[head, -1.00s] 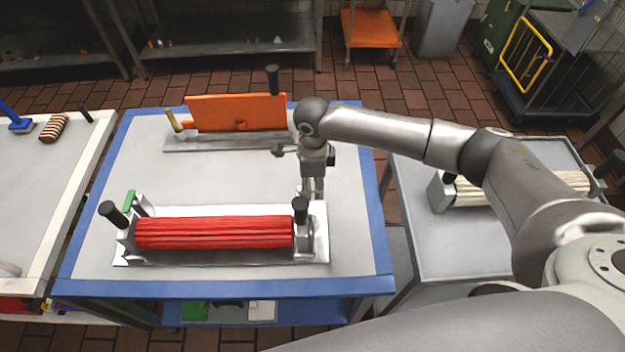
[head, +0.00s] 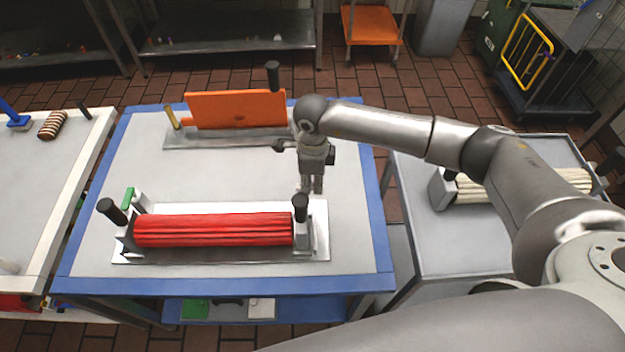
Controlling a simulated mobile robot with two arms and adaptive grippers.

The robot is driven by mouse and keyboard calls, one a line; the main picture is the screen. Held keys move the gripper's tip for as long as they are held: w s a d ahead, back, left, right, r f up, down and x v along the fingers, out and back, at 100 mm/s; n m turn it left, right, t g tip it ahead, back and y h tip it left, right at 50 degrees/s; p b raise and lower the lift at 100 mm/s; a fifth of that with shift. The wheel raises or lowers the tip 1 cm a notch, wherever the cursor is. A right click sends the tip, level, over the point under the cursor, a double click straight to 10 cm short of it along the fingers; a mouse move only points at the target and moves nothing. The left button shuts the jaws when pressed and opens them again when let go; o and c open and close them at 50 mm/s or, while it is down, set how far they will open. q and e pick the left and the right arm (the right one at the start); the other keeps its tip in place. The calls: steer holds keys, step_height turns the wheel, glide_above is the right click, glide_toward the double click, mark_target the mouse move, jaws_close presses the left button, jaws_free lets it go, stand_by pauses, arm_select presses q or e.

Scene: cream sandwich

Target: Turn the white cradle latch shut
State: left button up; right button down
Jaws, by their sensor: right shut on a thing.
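The red ribbed roller (head: 213,230) lies across a metal cradle (head: 200,259) on the blue-edged table, with a black handle at each end. A green latch (head: 128,198) stands at the cradle's back left. My right gripper (head: 311,189) points down at the cradle's back right corner, just behind the right black handle (head: 300,208). Its jaws are shut on a small part there, apparently the white latch, which the fingers and handle largely hide. I cannot tell how far the latch is turned. My left gripper is out of view.
An orange board (head: 236,110) on a metal base stands at the table's back, beside a black post (head: 273,75). A side table (head: 430,240) at right holds a cream ribbed roller (head: 525,186). A white counter (head: 50,200) is at left. The table's middle is clear.

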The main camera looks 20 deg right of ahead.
mark_target(300, 190)
steer(key=m+b, duration=0.2)
steer(key=m, duration=0.1)
steer(key=shift+s+a+f, duration=0.15)
steer(key=shift+s, duration=0.2)
steer(key=shift+s+a+m+b, duration=0.2)
steer(key=shift+a+m+b, duration=0.6)
steer(key=shift+m, duration=1.55)
steer(key=shift+s+a+m+b, duration=0.2)
steer(key=shift+m+b, duration=1.05)
steer(key=shift+m, duration=1.05)
steer(key=shift+s+a+m+b, duration=0.15)
steer(key=shift+a+m+b, duration=0.7)
steer(key=shift+m, duration=1.5)
steer(key=shift+d+r, duration=0.2)
steer(key=shift+d, duration=0.05)
steer(key=c, duration=1.4)
jaws_free()
steer(key=shift+o, duration=0.2)
steer(key=shift+r, duration=0.1)
